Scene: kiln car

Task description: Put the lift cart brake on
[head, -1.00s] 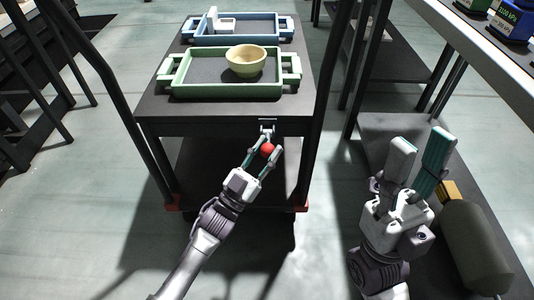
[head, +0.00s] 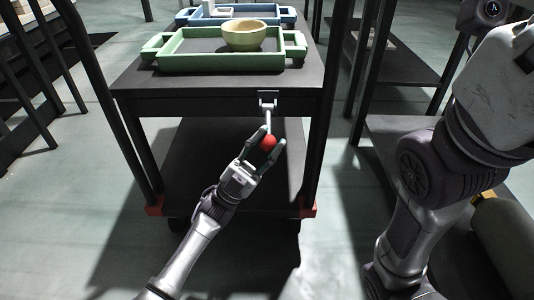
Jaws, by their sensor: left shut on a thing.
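The lift cart (head: 200,103) stands in front of me with a dark top deck. Its brake lever (head: 267,118) is a thin light rod with a red ball knob (head: 268,142), hanging from a small bracket (head: 267,98) on the deck's near edge. My left gripper (head: 269,143) is shut on the red knob, with its fingers on either side of it. The lever points down and toward me. My right arm fills the right side of the head view, but its gripper is out of view.
A green tray (head: 190,62) on the deck holds a cream bowl (head: 243,35); a blue tray (head: 257,13) is behind it. Dark posts rise at both sides of the cart. A dark shelf lies to the right, with a grey-green cylinder (head: 510,235) partly hidden by my right arm.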

